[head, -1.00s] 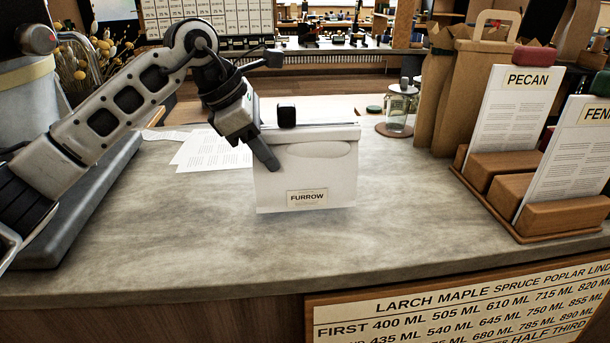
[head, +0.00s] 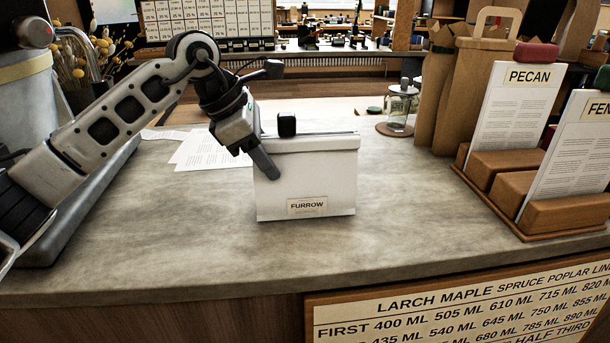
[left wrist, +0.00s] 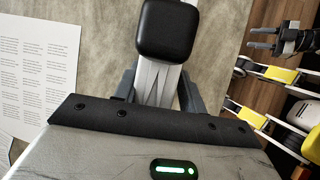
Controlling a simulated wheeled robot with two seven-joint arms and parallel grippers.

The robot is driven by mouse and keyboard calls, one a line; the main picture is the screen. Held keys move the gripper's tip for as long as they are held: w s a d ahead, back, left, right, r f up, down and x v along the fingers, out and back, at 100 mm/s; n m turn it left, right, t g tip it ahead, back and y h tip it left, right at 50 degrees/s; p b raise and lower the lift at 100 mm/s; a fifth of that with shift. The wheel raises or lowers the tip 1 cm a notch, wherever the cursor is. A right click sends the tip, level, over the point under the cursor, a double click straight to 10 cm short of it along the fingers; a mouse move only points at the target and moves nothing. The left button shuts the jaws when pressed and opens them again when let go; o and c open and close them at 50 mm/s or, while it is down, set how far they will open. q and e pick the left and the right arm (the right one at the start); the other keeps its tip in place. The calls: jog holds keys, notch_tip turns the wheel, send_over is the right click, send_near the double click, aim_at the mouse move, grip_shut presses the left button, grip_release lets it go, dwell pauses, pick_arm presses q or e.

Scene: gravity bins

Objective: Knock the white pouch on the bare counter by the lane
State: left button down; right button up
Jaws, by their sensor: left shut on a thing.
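The white pouch (head: 306,178) with a FURROW label is upright at the middle of the bare counter (head: 200,245). Its lower edge looks to be at the counter surface; I cannot tell how firmly it touches. My left gripper (head: 266,166) is shut on the pouch's upper left part. The left wrist view shows the pouch from above (left wrist: 152,82) between the dark fingers. A black block (head: 287,124) shows at the pouch's top edge. My right gripper (left wrist: 262,38) shows only in the left wrist view, well away, its two prongs apart and empty.
Printed sheets (head: 207,151) lie behind and left of the pouch. A glass jar (head: 398,108) stands back right, near brown paper bags (head: 478,95). A wooden card holder (head: 540,215) with PECAN card occupies the right. The counter in front of the pouch is clear.

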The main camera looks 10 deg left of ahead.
aim_at(276, 136)
pick_arm(q)
jog(key=shift+r, duration=0.35)
pick_arm(e)
jog(key=shift+r, duration=0.3)
pick_arm(q)
jog(key=shift+r+p, duration=0.75)
jog(key=shift+r, duration=0.2)
pick_arm(e)
jog(key=shift+r, duration=0.6)
jog(key=shift+f, duration=0.1)
pick_arm(q)
notch_tip(276, 136, up, 4)
jog(key=p, duration=0.3)
jog(key=shift+f, duration=0.1)
pick_arm(e)
jog(key=shift+s+d+r, duration=0.2)
jog(key=shift+d, duration=0.15)
